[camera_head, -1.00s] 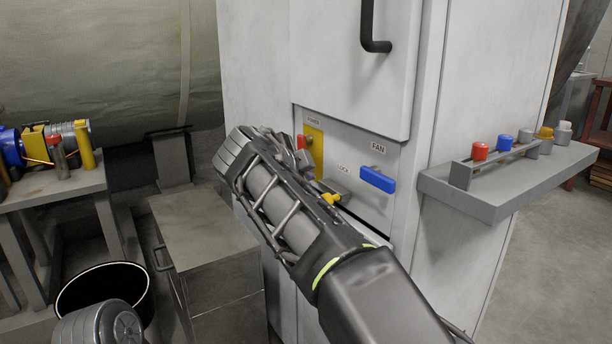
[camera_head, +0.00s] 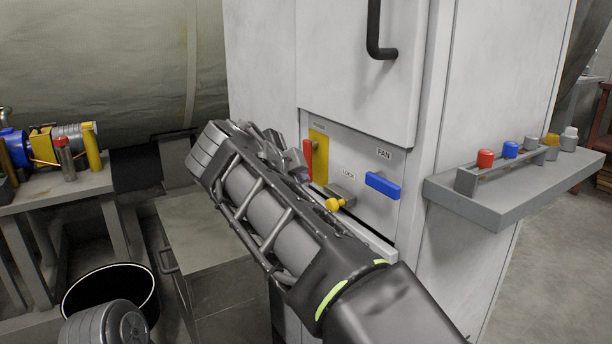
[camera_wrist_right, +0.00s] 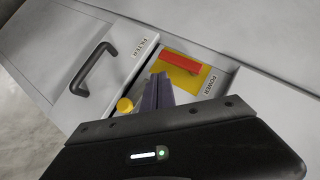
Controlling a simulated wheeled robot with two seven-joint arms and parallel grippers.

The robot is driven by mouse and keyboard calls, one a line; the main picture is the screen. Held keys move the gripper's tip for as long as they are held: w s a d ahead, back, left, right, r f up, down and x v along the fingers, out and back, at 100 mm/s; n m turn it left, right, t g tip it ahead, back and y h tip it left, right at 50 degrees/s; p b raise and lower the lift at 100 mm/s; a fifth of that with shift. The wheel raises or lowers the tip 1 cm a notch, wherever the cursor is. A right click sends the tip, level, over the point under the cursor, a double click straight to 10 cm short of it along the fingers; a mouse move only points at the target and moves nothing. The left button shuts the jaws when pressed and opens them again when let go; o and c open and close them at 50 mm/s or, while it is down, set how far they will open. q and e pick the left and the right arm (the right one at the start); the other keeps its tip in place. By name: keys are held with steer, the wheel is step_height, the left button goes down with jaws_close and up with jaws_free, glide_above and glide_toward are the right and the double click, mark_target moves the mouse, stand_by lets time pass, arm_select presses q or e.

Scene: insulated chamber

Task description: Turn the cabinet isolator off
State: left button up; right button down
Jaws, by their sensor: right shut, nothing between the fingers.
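The isolator is a red handle (camera_head: 308,160) on a yellow plate (camera_head: 321,152) in the cabinet's recessed panel. The handle stands roughly upright along the plate's left side. In the right wrist view the red handle (camera_wrist_right: 182,61) lies along the yellow plate (camera_wrist_right: 187,84), beside the POWER label (camera_wrist_right: 209,84). My right gripper (camera_head: 286,165) is shut and empty, left of the handle and in front of the panel. Its closed fingers (camera_wrist_right: 158,91) show apart from the handle in the wrist view. Contact cannot be judged in the head view.
A yellow LOCK knob (camera_head: 335,204) sits below the plate, and a blue FAN handle (camera_head: 382,185) to its right. A black door handle (camera_head: 376,30) projects above. A shelf (camera_head: 490,200) with coloured knobs juts out at right. A grey box (camera_head: 205,235) stands at left.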

steer(key=shift+s+a+r, duration=0.1)
steer(key=shift+s+r, duration=0.15)
steer(key=shift+s, duration=0.3)
arm_select(q)
steer(key=shift+c, duration=0.2)
